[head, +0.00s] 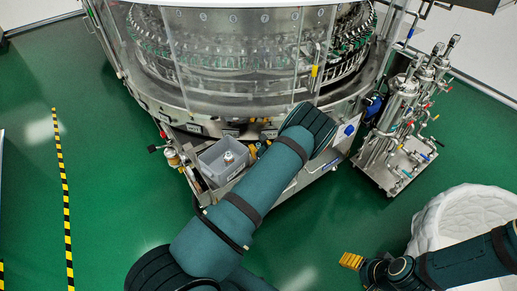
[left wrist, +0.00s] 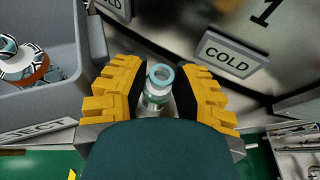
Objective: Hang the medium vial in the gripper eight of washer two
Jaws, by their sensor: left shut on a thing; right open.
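My left gripper (left wrist: 160,88) is shut on a clear glass vial with a blue-green rim (left wrist: 158,76). The vial stands mouth up between the yellow finger pads in the left wrist view; its lower part is hidden. In the head view my own arm covers the left gripper and vial. The rotary washer (head: 240,95) stands at the top behind clear panels, with a ring of small grippers inside and numbers above them, too small to read surely. My right gripper (head: 352,261), with yellow fingers, is open and empty at the lower right, away from the washer.
A grey bin (head: 211,171) with a few items in it stands at the washer's front; its wall (left wrist: 88,45) is left of my left gripper. A COLD sign (left wrist: 228,54) is at the right. A steel filter stand (head: 400,130) and a white round container (head: 470,215) stand at right.

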